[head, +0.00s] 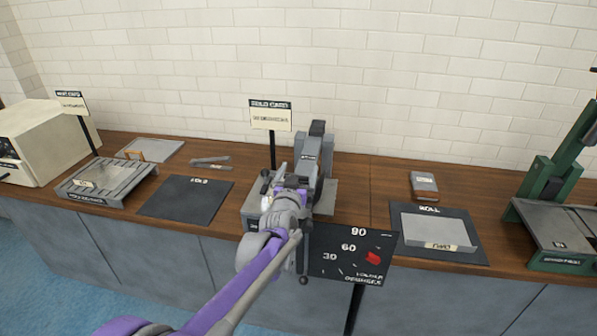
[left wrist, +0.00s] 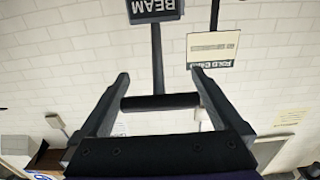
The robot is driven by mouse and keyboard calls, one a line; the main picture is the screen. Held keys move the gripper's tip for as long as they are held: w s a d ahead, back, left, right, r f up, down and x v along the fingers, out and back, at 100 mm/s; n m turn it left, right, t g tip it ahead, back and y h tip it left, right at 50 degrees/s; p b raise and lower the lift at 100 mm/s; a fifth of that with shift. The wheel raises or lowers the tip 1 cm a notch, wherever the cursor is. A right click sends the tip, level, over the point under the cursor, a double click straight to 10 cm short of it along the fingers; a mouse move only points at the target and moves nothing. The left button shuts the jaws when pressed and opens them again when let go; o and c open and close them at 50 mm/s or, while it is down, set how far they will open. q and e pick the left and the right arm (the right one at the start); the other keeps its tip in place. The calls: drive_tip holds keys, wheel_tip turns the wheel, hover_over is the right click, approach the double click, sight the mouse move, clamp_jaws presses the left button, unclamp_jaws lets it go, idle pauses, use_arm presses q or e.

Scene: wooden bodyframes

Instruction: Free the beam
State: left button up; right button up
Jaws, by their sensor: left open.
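A grey machine (head: 317,160) stands on a light base plate at the middle of the bench. My left arm reaches up to it, and my left gripper (head: 273,185) is in front of it. In the left wrist view my left gripper (left wrist: 160,75) is open. A dark crossbar handle (left wrist: 160,102) lies across the space between its two fingers, and I see no clear grip on it. A stem runs from the handle to a dark plate marked BEAM (left wrist: 155,10), which appears upside down. My right gripper is not in view.
A sign on a post (head: 270,115) stands just behind my left gripper. A tray (head: 438,232), a green machine (head: 560,180) and a dark mat (head: 186,199) are also on the bench.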

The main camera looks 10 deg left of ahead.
use_arm(q)
clamp_jaws()
idle(0.4)
